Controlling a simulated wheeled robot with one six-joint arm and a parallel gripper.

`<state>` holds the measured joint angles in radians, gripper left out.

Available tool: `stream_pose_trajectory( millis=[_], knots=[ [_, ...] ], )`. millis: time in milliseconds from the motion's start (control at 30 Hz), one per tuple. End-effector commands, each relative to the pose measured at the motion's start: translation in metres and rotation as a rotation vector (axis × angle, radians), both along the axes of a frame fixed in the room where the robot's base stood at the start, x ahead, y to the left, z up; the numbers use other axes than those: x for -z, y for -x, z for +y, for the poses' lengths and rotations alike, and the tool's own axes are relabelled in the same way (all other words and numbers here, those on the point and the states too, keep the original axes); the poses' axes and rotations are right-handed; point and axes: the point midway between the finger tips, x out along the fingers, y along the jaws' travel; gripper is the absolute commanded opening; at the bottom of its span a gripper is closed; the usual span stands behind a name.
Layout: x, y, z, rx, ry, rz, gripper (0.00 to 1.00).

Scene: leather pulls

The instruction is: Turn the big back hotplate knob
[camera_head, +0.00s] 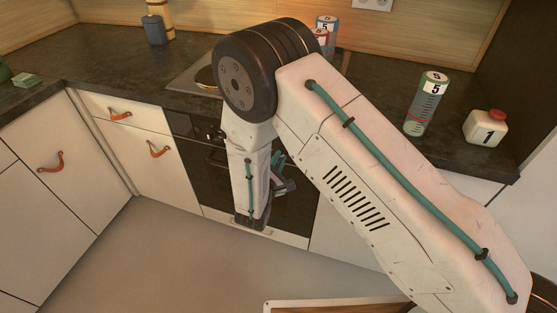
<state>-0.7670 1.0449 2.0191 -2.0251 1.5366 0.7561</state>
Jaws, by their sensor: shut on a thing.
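The black stove front (190,127) is set into the counter, below the hob (188,82). Small dark knobs (213,134) show faintly at its upper edge; the rest of the row is covered by my arm. My gripper (281,166), with teal parts, is partly hidden behind my forearm, close against the upper right of the stove front. It is shut on what appears to be a hotplate knob. The knob itself and the fingertips are mostly hidden, so I cannot tell which knob it is or how far it is turned.
A numbered can (426,104) and a white bottle with a red cap (486,127) stand on the right counter. More cans (326,27) stand behind my arm. White drawers with leather pulls (120,115) are at left. The floor (140,255) in front is clear.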

Motion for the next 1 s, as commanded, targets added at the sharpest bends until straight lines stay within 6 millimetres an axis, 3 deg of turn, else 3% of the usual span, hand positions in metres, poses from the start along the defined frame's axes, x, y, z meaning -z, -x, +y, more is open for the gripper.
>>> stream_pose_trajectory(
  millis=[600,1000],
  knots=[
    [0.0004,0.0003,-0.0006,0.000,0.529,0.192,0.00],
    [0.0004,0.0004,-0.0007,0.000,0.741,0.269,0.00]
  ],
)
